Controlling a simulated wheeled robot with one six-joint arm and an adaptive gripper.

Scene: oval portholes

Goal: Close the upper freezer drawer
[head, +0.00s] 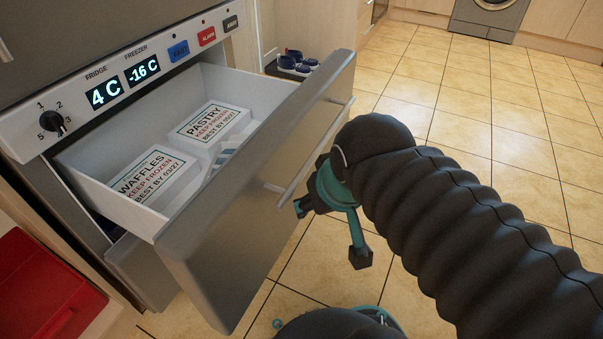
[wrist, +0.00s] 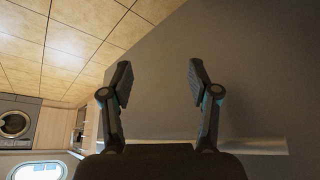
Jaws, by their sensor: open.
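The upper freezer drawer (head: 230,230) is pulled well out below the control panel, its grey front facing my arm. A long bar handle (head: 310,150) runs along that front. Inside lie a white waffles box (head: 150,180) and a white pastry box (head: 212,122). My gripper (head: 328,232) is close to the drawer front by the handle, partly hidden by my arm. In the wrist view the fingers (wrist: 160,80) are spread apart with nothing between them, facing the grey front. A pale bar (wrist: 262,146), likely the handle, shows beside the right finger. Contact cannot be told.
A lower drawer (head: 135,262) stands slightly out beneath. The control panel (head: 125,72) with a dial and buttons is above. A red container (head: 40,290) is at lower left. A dark tray with blue items (head: 292,64) stands behind. Tiled floor (head: 480,110) is clear at right.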

